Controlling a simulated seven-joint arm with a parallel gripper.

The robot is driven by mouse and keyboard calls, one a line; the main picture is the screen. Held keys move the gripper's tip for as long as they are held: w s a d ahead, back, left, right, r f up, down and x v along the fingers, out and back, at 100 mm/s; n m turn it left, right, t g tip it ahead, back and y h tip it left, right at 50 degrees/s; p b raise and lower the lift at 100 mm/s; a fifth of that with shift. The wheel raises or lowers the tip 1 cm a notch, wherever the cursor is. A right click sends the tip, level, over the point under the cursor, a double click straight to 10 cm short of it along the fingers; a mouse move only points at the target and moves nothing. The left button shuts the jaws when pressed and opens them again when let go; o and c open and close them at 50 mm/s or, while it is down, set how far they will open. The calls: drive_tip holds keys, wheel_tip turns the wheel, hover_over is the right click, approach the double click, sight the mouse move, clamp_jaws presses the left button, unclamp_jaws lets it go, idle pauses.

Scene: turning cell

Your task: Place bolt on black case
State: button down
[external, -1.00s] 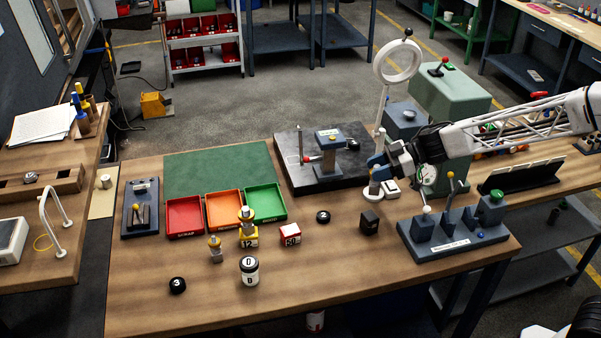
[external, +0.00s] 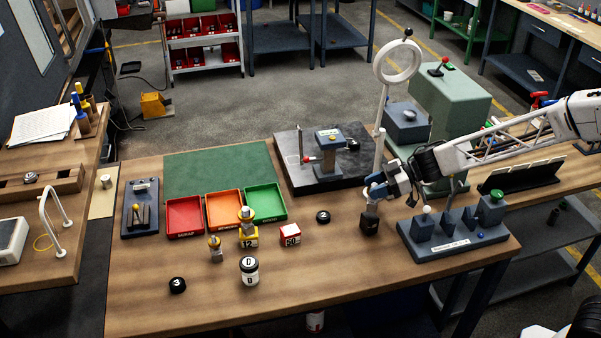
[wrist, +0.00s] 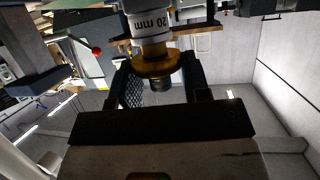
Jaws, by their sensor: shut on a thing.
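My gripper (external: 374,193) is low over the right half of the bench, just above the small black case (external: 369,226). In the wrist view the fingers (wrist: 162,82) are closed around a part with a brass collar, a dark stub and a white band marked 20 mm, which I take as the bolt (wrist: 155,65). In the external view the bolt is hard to make out against the gripper and case. I cannot tell whether it touches the case.
A dark block stand (external: 455,243) is close on the right. A black puck marked 2 (external: 323,217) and a red block (external: 290,235) lie to the left. A tall ring stand (external: 380,130) rises behind. The front bench strip is mostly clear.

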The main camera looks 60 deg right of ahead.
drive_tip(key=shift+f, duration=1.1)
drive_tip(key=shift+f, duration=0.1)
drive_tip(key=c, duration=0.6)
unclamp_jaws()
drive_tip(key=shift+v, duration=6.05)
